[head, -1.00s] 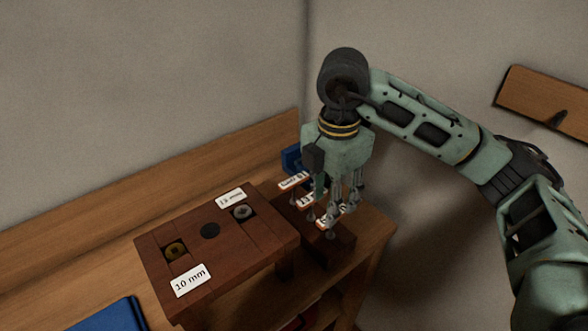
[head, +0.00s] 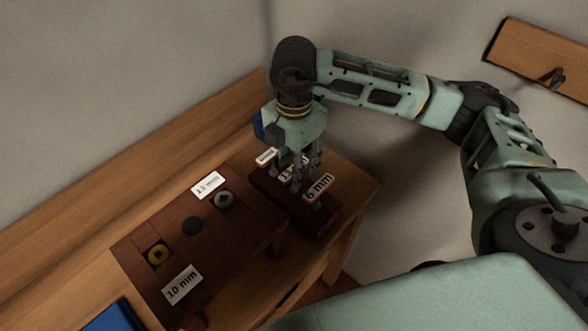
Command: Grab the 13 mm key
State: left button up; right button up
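The middle key, whose partly covered label (head: 289,173) seems to read 13 mm, stands in a dark wooden key rack (head: 325,222) on the bench. A key labelled 6 mm (head: 318,187) stands at the near end of the rack. A third key with a small label (head: 265,157) stands at the far end. My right gripper (head: 305,176) points down over the rack, with its fingers around or right beside the middle key. The fingers hide part of that key, so I cannot tell whether they touch or clamp it. My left gripper is out of view.
A dark wooden block (head: 190,252) beside the rack has 13 mm (head: 208,185) and 10 mm (head: 182,284) labels next to round fittings. A blue object (head: 113,318) lies at the lower left. The wooden bench (head: 85,212) meets the wall behind.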

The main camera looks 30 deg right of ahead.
jog(key=shift+f, duration=0.25)
jog(key=c, duration=0.5)
grip_shut()
jog(key=shift+r, duration=0.15)
